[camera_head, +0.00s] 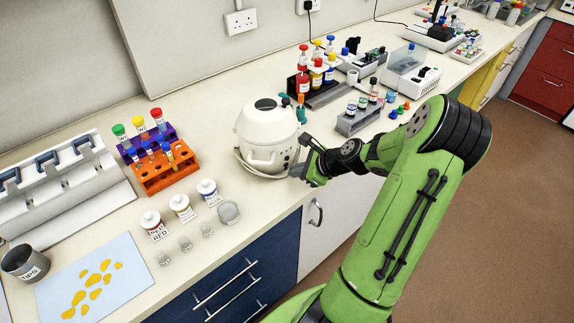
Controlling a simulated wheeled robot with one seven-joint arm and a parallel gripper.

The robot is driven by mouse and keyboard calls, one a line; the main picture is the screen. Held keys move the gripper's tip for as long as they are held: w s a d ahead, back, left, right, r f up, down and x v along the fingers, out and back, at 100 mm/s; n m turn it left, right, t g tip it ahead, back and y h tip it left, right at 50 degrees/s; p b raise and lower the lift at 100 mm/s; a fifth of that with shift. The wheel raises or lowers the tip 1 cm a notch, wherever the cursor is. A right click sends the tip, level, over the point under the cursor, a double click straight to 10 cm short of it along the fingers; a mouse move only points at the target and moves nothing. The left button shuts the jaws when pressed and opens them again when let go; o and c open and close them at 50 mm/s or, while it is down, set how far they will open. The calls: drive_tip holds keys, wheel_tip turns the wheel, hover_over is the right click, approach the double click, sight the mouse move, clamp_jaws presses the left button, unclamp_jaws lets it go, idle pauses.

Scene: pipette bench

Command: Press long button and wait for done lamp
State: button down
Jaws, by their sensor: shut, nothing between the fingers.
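A white rounded device with a dark lid window (264,135) stands on the bench. Small dark controls (287,165) show low on its right front, beside my gripper. My gripper (298,171) is shut and empty, at the device's right front near the bench edge. I cannot tell whether its fingertips touch a control. Which control is the long button, and any done lamp, are too small or hidden to make out.
A grey tube rack (358,122) stands right of the device, with small colored pieces (400,108) nearby. An orange rack (165,172) and labelled bottles (182,207) stand to the left. A cable loops around the device's base. Blue drawers (235,285) lie below the bench edge.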

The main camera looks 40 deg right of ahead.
drive_tip(key=shift+w, duration=0.35)
